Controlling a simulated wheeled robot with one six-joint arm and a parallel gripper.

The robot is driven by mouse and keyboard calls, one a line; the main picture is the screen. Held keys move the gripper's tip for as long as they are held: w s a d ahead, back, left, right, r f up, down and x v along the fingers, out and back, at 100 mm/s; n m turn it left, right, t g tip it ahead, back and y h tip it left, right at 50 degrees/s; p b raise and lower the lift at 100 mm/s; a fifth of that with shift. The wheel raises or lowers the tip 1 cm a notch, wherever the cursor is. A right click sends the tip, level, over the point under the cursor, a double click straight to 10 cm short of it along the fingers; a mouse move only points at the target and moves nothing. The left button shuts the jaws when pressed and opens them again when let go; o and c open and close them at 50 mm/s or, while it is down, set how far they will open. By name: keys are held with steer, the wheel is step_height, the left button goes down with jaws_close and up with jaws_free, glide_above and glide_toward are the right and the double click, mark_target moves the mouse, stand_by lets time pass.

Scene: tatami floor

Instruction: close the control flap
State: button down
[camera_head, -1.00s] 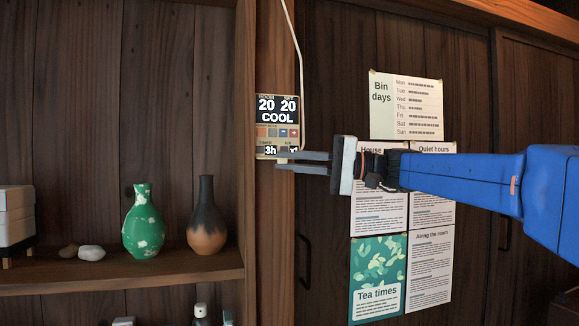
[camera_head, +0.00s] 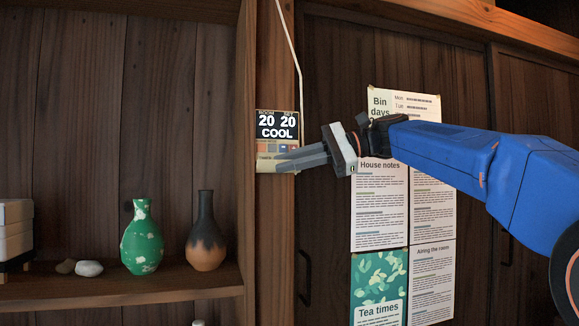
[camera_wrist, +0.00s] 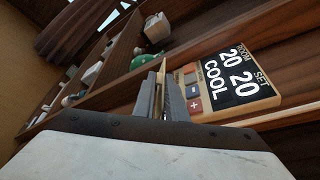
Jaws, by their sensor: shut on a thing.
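The control panel (camera_head: 277,125) is a small tan unit on the wooden post, with a dark display reading 20, 20 and COOL. It shows sideways in the wrist view (camera_wrist: 230,78), with grey and red buttons beside the display. My gripper (camera_head: 284,163) reaches from the right across the panel's lower part, fingers tilted down to the left. In the wrist view the fingers (camera_wrist: 162,90) are shut on a thin tan edge, which looks like the control flap (camera_wrist: 162,72). The fingers hide most of the flap and the lower panel, so its exact angle cannot be told.
A white cable (camera_head: 292,50) runs down the post beside the panel. A shelf (camera_head: 130,289) at left holds a green vase (camera_head: 142,240), a dark-and-orange vase (camera_head: 206,235) and stones. Paper notices (camera_head: 379,215) hang on the dark doors behind my arm.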

steer(key=shift+w+r+m+h, duration=0.25)
steer(key=shift+m+h, duration=0.05)
steer(key=shift+m, duration=0.4)
steer(key=c, duration=2)
jaws_free()
steer(key=v, duration=1.7)
steer(key=shift+w+d, duration=0.15)
steer(key=shift+w, duration=0.2)
steer(key=shift+r, duration=0.1)
steer(key=shift+c, duration=0.6)
